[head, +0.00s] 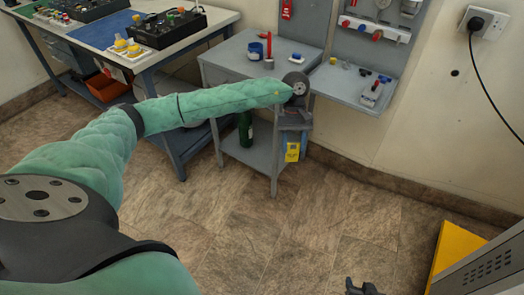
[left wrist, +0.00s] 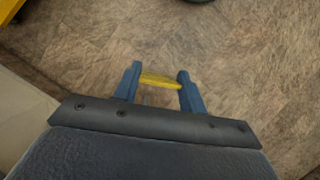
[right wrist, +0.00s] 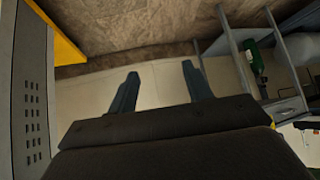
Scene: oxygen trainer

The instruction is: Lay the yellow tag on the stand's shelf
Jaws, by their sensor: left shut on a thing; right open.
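The yellow tag (head: 292,151) hangs between the fingers of my left gripper (head: 293,140), in front of the grey stand's right front side. It also shows in the left wrist view (left wrist: 161,80), held between the two blue fingers (left wrist: 160,88). My left gripper is shut on it and points down. The grey stand (head: 240,65) has a top surface and a lower shelf (head: 240,150) with a green bottle (head: 246,130) on it. Part of the shelf is hidden by my left arm. My right gripper (head: 365,288) is at the bottom edge of the head view; its fingers (right wrist: 160,85) are apart and empty.
A blue cup (head: 255,51) and a red item (head: 268,47) stand on the stand's top. A grey wall ledge (head: 350,88) with small parts is to its right. A workbench (head: 150,55) stands at left, a yellow and grey cabinet (head: 475,265) at lower right. The floor between is clear.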

